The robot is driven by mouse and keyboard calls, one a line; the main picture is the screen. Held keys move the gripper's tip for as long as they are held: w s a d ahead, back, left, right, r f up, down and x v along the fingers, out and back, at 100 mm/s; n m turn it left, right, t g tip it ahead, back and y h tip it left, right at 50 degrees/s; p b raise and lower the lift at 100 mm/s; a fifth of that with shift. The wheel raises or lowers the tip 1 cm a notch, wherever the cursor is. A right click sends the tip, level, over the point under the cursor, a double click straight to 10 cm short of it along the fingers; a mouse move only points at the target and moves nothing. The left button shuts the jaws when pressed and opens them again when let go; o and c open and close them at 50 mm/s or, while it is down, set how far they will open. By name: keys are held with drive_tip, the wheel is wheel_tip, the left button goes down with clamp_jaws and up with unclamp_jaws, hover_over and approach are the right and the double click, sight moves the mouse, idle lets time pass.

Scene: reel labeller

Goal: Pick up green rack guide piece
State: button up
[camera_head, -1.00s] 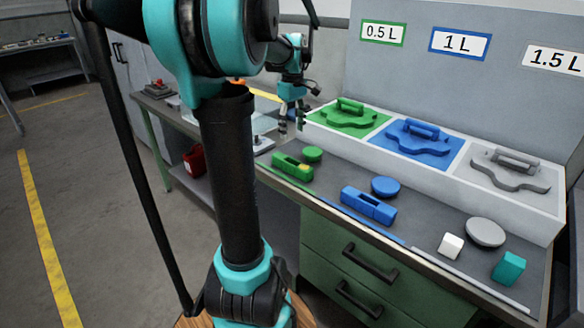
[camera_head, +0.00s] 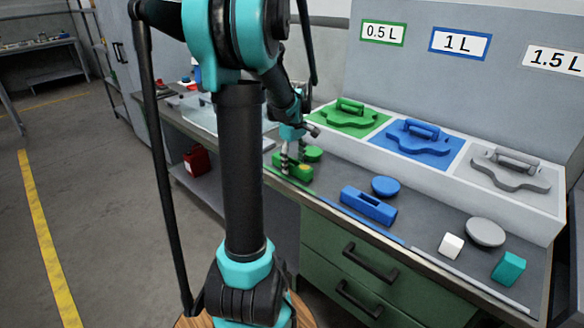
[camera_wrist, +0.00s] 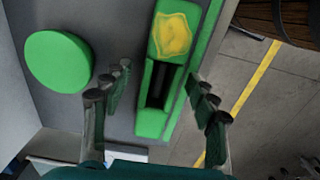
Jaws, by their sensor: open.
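A green slotted block (camera_head: 305,172) with a yellow patch lies at the bench's front edge, left of the blue block. In the wrist view this green block (camera_wrist: 152,122) shows its dark slot. My gripper (camera_head: 293,161) is open at the block. In the wrist view the fingers of my gripper (camera_wrist: 159,78) stand on either side of it, with gaps visible; whether they are fully down beside it I cannot tell. A green shaped piece with a handle (camera_head: 348,115) sits in the rack's left compartment, under the 0.5 L label.
A green disc (camera_wrist: 58,62) lies left of the left finger. A blue block (camera_head: 368,205), blue disc (camera_head: 385,186), grey disc (camera_head: 485,232), white block (camera_head: 451,245) and teal block (camera_head: 508,267) lie further right. The white rack (camera_head: 500,203) stands behind.

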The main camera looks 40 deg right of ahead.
drive_tip(key=shift+f, duration=0.25)
drive_tip(key=shift+c, duration=0.5)
clamp_jaws()
drive_tip(key=shift+r, duration=0.1)
